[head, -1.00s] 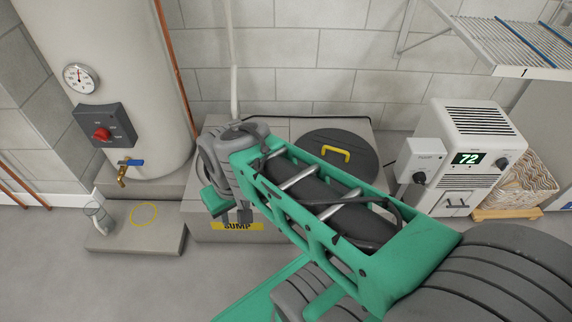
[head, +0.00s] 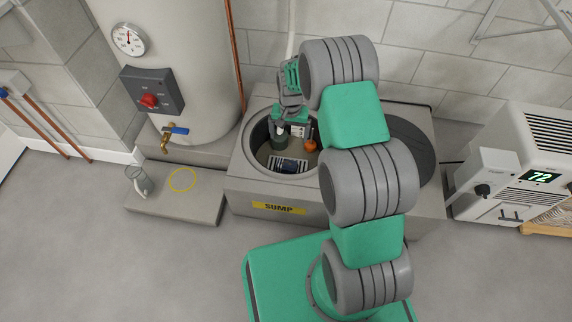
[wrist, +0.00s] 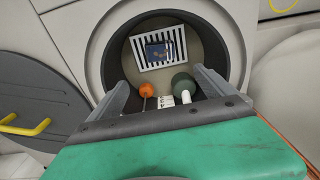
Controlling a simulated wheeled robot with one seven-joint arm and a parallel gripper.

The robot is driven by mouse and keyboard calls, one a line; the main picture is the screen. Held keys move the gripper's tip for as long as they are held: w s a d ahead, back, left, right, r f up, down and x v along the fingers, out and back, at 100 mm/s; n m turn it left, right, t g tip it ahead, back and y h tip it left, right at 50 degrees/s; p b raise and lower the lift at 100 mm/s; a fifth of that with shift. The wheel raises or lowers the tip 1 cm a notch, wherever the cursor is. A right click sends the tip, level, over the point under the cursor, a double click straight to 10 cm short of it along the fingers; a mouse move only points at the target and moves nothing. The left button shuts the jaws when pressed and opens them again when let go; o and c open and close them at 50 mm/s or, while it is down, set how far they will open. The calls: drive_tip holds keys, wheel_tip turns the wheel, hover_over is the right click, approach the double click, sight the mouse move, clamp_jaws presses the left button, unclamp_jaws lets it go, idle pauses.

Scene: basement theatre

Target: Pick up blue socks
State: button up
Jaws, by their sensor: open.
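A small dark blue folded thing, likely the blue socks (head: 290,165), lies on a white slatted grate (head: 272,161) inside the round sump pit. It also shows in the wrist view (wrist: 160,51), near the middle of the grate (wrist: 178,34). My gripper (head: 292,122) is above the pit opening, pointing down, open and empty. In the wrist view its two fingers (wrist: 161,84) stand wide apart, with the blue thing beyond and between them, not touched. The exact outline of the blue thing is too small to tell.
The pit's rim (head: 238,158) surrounds the gripper closely. An orange ball-shaped thing (wrist: 146,90) and a dark green round one (wrist: 183,83) are in the pit near the fingers. A black lid (head: 408,140) lies right of the opening. The water heater (head: 190,60) stands left.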

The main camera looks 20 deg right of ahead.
sight(287, 163)
drive_tip(key=shift+o, duration=0.4)
drive_tip(key=shift+m, duration=0.6)
drive_tip(key=f+b, duration=0.1)
drive_tip(key=f, duration=0.6)
drive_tip(key=f+b, duration=0.1)
drive_tip(key=f, duration=0.6)
drive_tip(key=f+b, duration=0.1)
drive_tip(key=f, duration=0.6)
drive_tip(key=shift+w+a+f+b, duration=0.15)
drive_tip(key=shift+w+f+b, duration=0.1)
drive_tip(key=shift+w+b, duration=0.15)
drive_tip(key=shift+r, duration=0.1)
drive_tip(key=shift+c, duration=0.3)
drive_tip(key=c, duration=1.2)
